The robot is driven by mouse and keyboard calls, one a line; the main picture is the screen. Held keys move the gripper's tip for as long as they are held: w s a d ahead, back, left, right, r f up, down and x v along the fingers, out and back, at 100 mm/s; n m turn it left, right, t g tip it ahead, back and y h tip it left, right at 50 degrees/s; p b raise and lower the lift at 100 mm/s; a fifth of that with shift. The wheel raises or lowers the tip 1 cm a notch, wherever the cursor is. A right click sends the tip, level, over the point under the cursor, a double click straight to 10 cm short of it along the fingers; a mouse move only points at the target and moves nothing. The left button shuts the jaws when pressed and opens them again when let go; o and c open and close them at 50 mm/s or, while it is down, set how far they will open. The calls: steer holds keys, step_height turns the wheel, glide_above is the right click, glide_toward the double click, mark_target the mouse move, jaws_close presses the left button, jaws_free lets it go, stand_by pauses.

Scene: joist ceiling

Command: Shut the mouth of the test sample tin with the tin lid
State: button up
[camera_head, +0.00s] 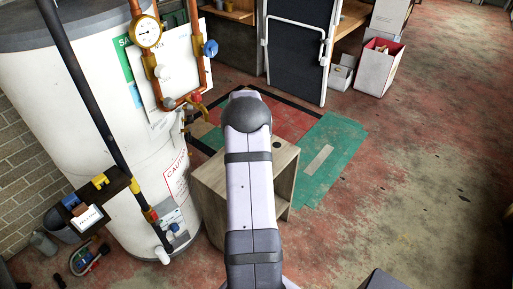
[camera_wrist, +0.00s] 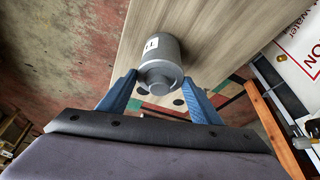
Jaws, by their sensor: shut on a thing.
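In the wrist view my gripper (camera_wrist: 159,78) has its two blue fingers on either side of a grey stepped piece with a round knob, which looks like the tin lid (camera_wrist: 158,78). Directly beyond it is the grey cylinder of the test sample tin (camera_wrist: 161,46), with a white label on its side. The two line up closely. I cannot tell whether they touch, and the tin's mouth is hidden. Pale wood lies behind the tin. In the head view my arm hides the tin, the lid and the gripper.
A wooden cabinet (camera_head: 209,180) stands under my arm. A white tank (camera_head: 95,120) with copper pipes and a gauge (camera_head: 146,31) is close on its left. A dark panel (camera_head: 295,60) and white boxes (camera_head: 380,65) stand behind. Floor on the right is open.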

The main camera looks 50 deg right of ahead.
steer(key=shift+f+b, duration=0.3)
steer(key=o, duration=1.2)
steer(key=shift+o, duration=0.2)
steer(key=shift+r, duration=0.15)
steer(key=shift+b+v, duration=0.35)
steer(key=shift+v, duration=3.2)
steer(key=shift+r, duration=0.15)
step_height(320, 180, up, 4)
steer(key=p, duration=0.3)
